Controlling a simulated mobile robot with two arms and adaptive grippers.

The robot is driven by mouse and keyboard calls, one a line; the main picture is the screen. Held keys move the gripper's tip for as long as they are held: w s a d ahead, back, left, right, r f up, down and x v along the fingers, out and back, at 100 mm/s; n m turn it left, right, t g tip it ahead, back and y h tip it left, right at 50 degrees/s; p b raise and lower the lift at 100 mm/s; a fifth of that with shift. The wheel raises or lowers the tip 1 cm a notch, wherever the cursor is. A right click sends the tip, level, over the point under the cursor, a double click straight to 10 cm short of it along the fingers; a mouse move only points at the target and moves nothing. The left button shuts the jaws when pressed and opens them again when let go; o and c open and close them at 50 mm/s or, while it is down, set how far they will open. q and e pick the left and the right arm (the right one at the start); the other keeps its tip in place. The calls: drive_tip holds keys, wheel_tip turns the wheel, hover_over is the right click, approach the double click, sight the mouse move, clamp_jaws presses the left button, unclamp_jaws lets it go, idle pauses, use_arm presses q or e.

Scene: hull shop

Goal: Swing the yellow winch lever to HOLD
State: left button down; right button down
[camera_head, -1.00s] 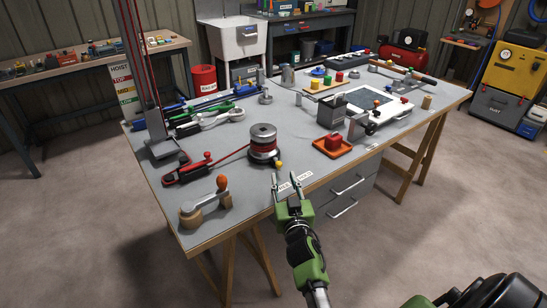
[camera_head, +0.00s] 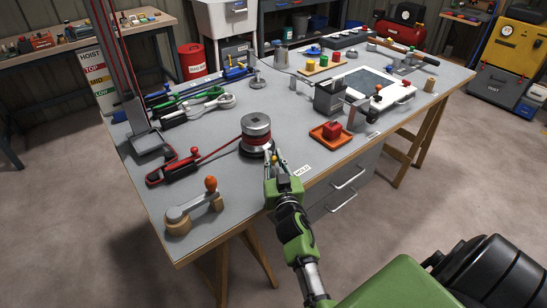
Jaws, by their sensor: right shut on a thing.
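The winch (camera_head: 256,134) is a grey-topped drum with dark red line wound on it, near the table's front edge. The yellow winch lever (camera_head: 279,153) shows only as a small yellow bit at the winch's front right; the rest is hidden by my gripper. My right gripper (camera_head: 273,160) is shut on the lever, its fingers reaching up beside the winch from the front edge. The white HOLD label (camera_head: 301,171) lies on the table just right of the gripper. My left gripper is not in view.
A wooden-based crank with an orange knob (camera_head: 211,184) stands left of the gripper. A red clamp-like device (camera_head: 172,167) takes the line. An orange tray (camera_head: 330,132) with a red block lies to the right. The table's front edge runs under my right arm.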

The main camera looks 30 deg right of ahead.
drive_tip(key=shift+d+r+n+y+p, duration=0.15)
drive_tip(key=shift+n+y+p, duration=0.15)
drive_tip(key=shift+p, duration=0.3)
drive_tip(key=y+p, duration=0.1)
drive_tip(key=d+n+y+p, duration=0.1)
drive_tip(key=n+t+y+p, duration=0.1)
drive_tip(key=p, duration=0.1)
drive_tip(key=shift+s+d+r+y, duration=0.15)
drive_tip(key=shift+d+y, duration=0.1)
drive_tip(key=shift+y, duration=0.15)
drive_tip(key=shift+d+n+y, duration=0.25)
drive_tip(key=shift+n+y, duration=0.45)
drive_tip(key=shift+d+f+n+y, duration=0.25)
drive_tip(key=shift+n+y, duration=0.15)
drive_tip(key=shift+y, duration=0.2)
drive_tip(key=y, duration=0.1)
drive_tip(key=d+n+y, duration=0.1)
drive_tip(key=shift+f+n+y, duration=0.15)
drive_tip(key=shift+n+y, duration=0.15)
drive_tip(key=shift+y, duration=0.1)
drive_tip(key=n+y+b, duration=0.1)
drive_tip(key=y+b, duration=0.1)
drive_tip(key=d+n+g+y+b, duration=0.1)
drive_tip(key=y+b, duration=0.1)
drive_tip(key=shift+w+f+n, duration=0.1)
drive_tip(key=shift+w+n, duration=0.2)
drive_tip(key=shift+w+d+r+n+g+y+b, duration=0.15)
drive_tip(key=shift+r+n+g+y+b, duration=0.2)
drive_tip(key=shift+n+y+b, duration=0.4)
drive_tip(key=shift+f, duration=0.1)
